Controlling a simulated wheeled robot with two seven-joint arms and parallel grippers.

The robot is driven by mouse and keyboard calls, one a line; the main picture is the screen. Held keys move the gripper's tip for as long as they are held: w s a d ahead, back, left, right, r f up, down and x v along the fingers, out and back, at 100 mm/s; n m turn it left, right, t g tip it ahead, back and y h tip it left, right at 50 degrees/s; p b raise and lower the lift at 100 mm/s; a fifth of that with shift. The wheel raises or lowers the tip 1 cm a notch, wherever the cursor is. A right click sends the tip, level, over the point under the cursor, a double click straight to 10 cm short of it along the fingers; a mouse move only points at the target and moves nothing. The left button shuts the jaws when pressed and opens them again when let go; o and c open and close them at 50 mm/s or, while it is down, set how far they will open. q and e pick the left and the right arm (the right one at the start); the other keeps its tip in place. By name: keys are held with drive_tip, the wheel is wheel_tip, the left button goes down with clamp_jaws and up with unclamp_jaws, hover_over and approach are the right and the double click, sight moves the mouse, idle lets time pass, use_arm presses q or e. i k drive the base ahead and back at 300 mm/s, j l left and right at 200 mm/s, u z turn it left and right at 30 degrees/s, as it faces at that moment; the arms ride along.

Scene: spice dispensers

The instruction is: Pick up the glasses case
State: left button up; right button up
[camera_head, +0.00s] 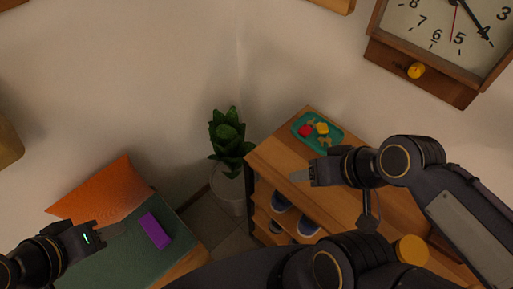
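A purple, oblong block-like thing (154,231), which looks like the glasses case, lies on the dark green top of a bench (127,262) at the lower left. My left gripper (119,231) is just left of it, with its fingertips pointing towards it and a small gap between them in the picture. Its thin fingers blend into the green surface, so their opening is unclear. My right gripper (300,176) is over the wooden shelf unit (285,150), far from the purple thing. Its fingers overlap from this angle, and I see nothing held in it.
An orange cushion (105,192) lies behind the purple thing, against the wall. A potted plant (228,145) stands between bench and shelf unit. A teal tray (333,144) with small items is on the unit, and shoes (281,203) sit inside. A clock (440,40) hangs above.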

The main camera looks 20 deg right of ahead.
sight(158, 234)
drive_tip(key=j+u, duration=0.55)
drive_tip(key=u, duration=0.2)
drive_tip(key=j+u, duration=0.4)
drive_tip(key=i+j+u, duration=0.1)
drive_tip(key=u, duration=0.25)
drive_tip(key=j, duration=0.1)
